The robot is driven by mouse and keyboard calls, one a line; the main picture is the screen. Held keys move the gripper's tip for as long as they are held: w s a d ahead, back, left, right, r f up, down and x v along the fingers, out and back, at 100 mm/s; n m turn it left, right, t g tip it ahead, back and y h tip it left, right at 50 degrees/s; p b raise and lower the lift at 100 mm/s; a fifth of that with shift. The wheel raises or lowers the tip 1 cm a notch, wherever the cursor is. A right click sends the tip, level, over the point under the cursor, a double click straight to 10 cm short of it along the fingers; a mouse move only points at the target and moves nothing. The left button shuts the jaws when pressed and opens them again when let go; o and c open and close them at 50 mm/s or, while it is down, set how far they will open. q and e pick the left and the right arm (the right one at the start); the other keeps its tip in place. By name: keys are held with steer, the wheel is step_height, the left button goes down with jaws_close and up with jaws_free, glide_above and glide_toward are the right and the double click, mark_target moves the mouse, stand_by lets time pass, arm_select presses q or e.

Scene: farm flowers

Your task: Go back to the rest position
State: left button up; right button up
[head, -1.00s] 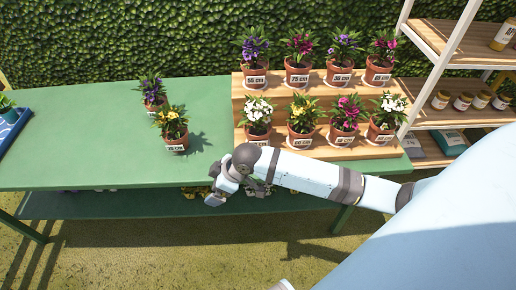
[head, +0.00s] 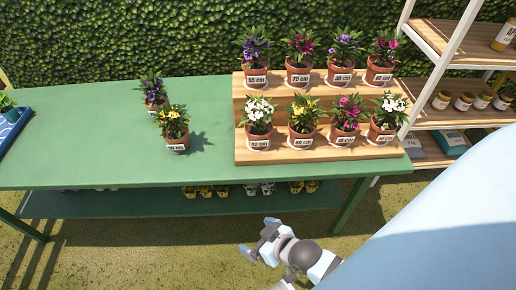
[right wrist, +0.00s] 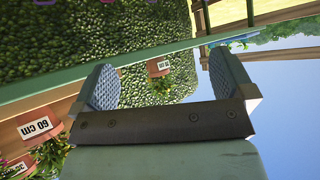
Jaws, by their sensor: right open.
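My right gripper (head: 258,240) is low in front of the green table (head: 80,150) in the head view, below the tabletop's front edge and apart from it. In the right wrist view its two fingers (right wrist: 165,85) are spread wide with nothing held between them. My left gripper is not in view.
A yellow-flowered pot (head: 177,142) and a purple-flowered pot (head: 153,103) stand on the table. A two-step wooden stand (head: 243,133) holds several labelled flower pots. A white-framed shelf (head: 440,115) with jars is at the right. The table's lower shelf (head: 110,205) holds small yellow and white items.

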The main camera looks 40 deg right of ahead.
arm_select(q)
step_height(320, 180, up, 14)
steer(key=p, duration=1.5)
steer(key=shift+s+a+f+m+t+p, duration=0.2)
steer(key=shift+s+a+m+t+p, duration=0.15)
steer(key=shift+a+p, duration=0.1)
arm_select(e)
step_height(320, 180, up, 14)
steer(key=shift+s+d+n, duration=0.3)
steer(key=shift+d, duration=0.15)
